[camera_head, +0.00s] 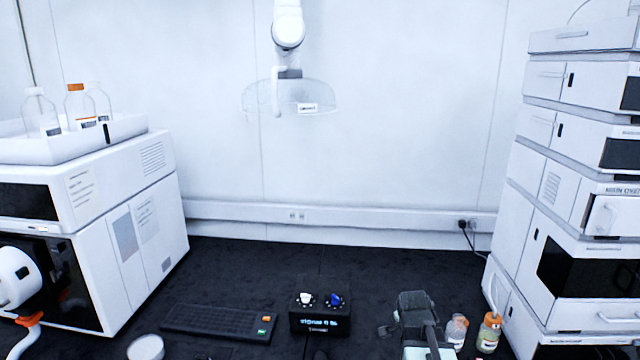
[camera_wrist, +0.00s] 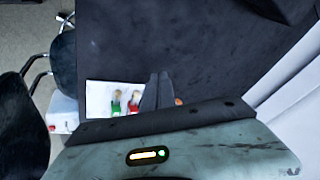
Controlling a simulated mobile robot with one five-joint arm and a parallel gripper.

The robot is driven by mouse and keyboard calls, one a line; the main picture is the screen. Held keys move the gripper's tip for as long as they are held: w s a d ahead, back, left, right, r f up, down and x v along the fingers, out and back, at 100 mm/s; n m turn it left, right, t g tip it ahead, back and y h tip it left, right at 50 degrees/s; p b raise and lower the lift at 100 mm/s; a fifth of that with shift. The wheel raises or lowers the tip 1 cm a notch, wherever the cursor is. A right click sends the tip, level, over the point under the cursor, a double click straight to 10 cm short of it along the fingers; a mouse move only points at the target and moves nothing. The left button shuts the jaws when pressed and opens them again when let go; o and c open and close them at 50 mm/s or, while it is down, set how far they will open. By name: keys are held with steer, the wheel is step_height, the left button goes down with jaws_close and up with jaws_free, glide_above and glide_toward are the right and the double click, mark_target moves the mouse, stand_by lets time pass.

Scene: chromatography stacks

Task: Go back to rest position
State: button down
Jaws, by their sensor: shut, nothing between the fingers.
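My gripper (camera_wrist: 160,78) shows in the wrist view with its dark fingers together and nothing between them. It points out over the dark bench top, and the fingertips touch nothing that I can see. In the head view a dark grey jointed part, which looks like my arm, stands at the bottom right of centre; its fingertips cannot be made out there. A white tray (camera_wrist: 95,97) with a green-based and a red-based item lies just left of the fingers in the wrist view.
White instrument stacks stand left (camera_head: 140,230) and right (camera_head: 560,200). A black keyboard (camera_head: 215,322) and a small black device (camera_head: 320,318) lie on the dark bench. Small bottles (camera_head: 488,332) stand at the right stack's foot. A chair (camera_wrist: 62,70) shows in the wrist view. The bench's middle rear is clear.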

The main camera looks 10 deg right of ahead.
steer(key=s+a+f+n+g+y, duration=0.15)
steer(key=a+n, duration=0.25)
steer(key=a, duration=0.5)
steer(key=s+a+n+y, duration=0.15)
steer(key=a+n, duration=0.25)
steer(key=a, duration=0.5)
steer(key=s+a+n+g, duration=0.2)
steer(key=s+n, duration=0.4)
steer(key=shift+f+g, duration=0.35)
steer(key=shift+f, duration=0.05)
